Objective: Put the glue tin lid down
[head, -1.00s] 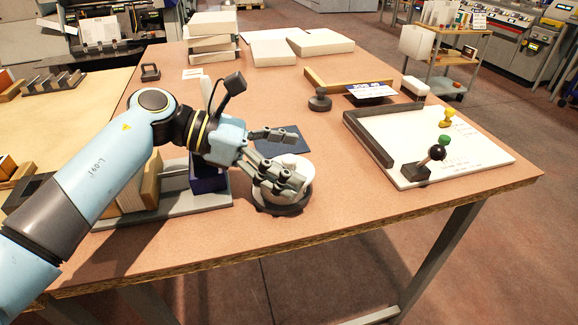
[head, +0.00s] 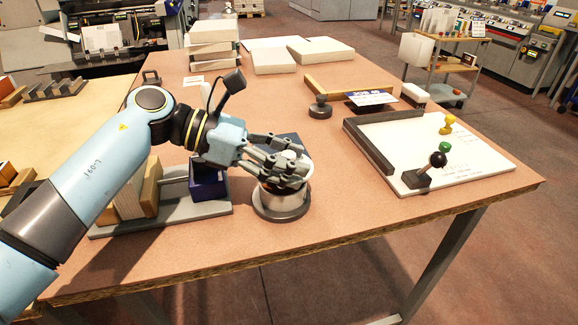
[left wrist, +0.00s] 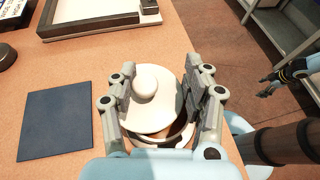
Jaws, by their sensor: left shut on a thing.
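The glue tin (head: 284,198) stands upright in a dark round base near the table's front edge. My left gripper (head: 288,166) is above it, shut on the white lid. In the left wrist view, the lid (left wrist: 172,100) is a white disc with a round knob (left wrist: 145,82), between the fingers of my left gripper (left wrist: 162,84). The lid sits off-centre over the tin (left wrist: 178,138), whose brownish inside and rim show below it. Whether the lid touches the rim is hidden. My right gripper (left wrist: 276,80) shows small at the right of that view, away from the tin; its opening is unclear.
A dark blue square mat (left wrist: 55,125) lies flat beside the tin, bare. A rack with blocks (head: 205,208) stands left of the tin. A dark round weight (head: 320,108) and a white board with stampers (head: 470,155) are to the right. Table between is clear.

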